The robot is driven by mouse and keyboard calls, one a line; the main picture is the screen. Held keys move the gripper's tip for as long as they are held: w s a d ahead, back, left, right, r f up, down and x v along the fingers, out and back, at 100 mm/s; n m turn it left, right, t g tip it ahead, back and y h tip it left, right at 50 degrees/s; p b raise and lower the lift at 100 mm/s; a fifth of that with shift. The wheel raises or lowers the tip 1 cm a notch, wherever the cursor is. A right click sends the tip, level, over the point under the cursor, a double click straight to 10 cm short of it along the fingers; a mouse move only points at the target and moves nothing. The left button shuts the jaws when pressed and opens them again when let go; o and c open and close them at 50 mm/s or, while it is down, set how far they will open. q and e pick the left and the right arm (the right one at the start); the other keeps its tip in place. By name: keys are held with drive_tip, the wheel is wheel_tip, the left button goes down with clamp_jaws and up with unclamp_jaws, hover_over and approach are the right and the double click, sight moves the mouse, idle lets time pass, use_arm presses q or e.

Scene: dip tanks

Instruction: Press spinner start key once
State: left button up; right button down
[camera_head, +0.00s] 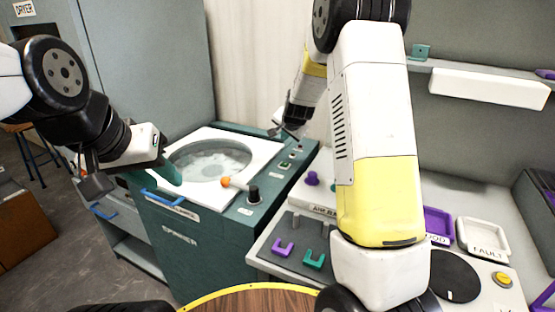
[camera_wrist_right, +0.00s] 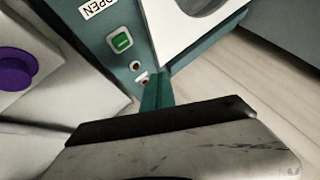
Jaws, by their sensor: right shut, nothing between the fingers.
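The spinner (camera_head: 185,245) is a teal cabinet with a white top and a round clear lid (camera_head: 210,160). Its right-hand panel carries a green key (camera_head: 285,165), which also shows in the right wrist view (camera_wrist_right: 120,41). Which key is the start key I cannot read. My right gripper (camera_head: 290,134) is shut and empty over the far end of this panel. In the wrist view its teal fingertips (camera_wrist_right: 157,92) lie beyond the green key, near two small round fittings (camera_wrist_right: 138,72); contact cannot be told. My left gripper (camera_head: 165,172) is at the spinner's left side; its jaw opening is unclear.
To the right, a bench holds a purple knob (camera_head: 312,178), U-shaped holders (camera_head: 314,260) and a white FAULT tray (camera_head: 484,237). My right arm hides part of the bench.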

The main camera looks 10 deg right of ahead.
sight(285, 165)
drive_tip(key=shift+f, duration=4.15)
drive_tip(key=shift+f, duration=0.1)
drive_tip(key=shift+f, duration=0.3)
